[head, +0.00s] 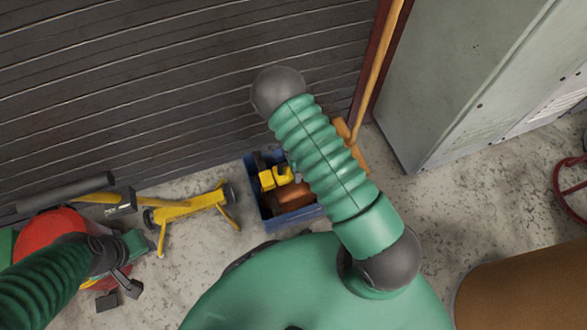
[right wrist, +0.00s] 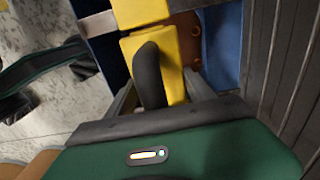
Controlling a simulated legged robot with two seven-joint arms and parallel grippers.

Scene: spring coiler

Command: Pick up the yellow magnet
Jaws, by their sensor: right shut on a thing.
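The yellow magnet (right wrist: 177,75), a yellow block with a curved black part on it, is between the fingers of my right gripper (right wrist: 163,92) in the right wrist view. That gripper is shut on it. The blue crate (right wrist: 217,40) is right behind it. In the head view yellow pieces (head: 275,178) show in the blue crate (head: 290,221), but my right arm hides part of the crate and the right gripper is not visible there. My left gripper (head: 118,290) is at the lower left, apart from the crate; its finger opening is unclear.
A yellow stand (head: 190,208) is left of the crate on the concrete floor. A red round object (head: 48,238) is at far left. A ribbed dark wall (head: 150,100) is behind, a grey cabinet (head: 450,80) at right. A brown cylinder (head: 530,285) is lower right.

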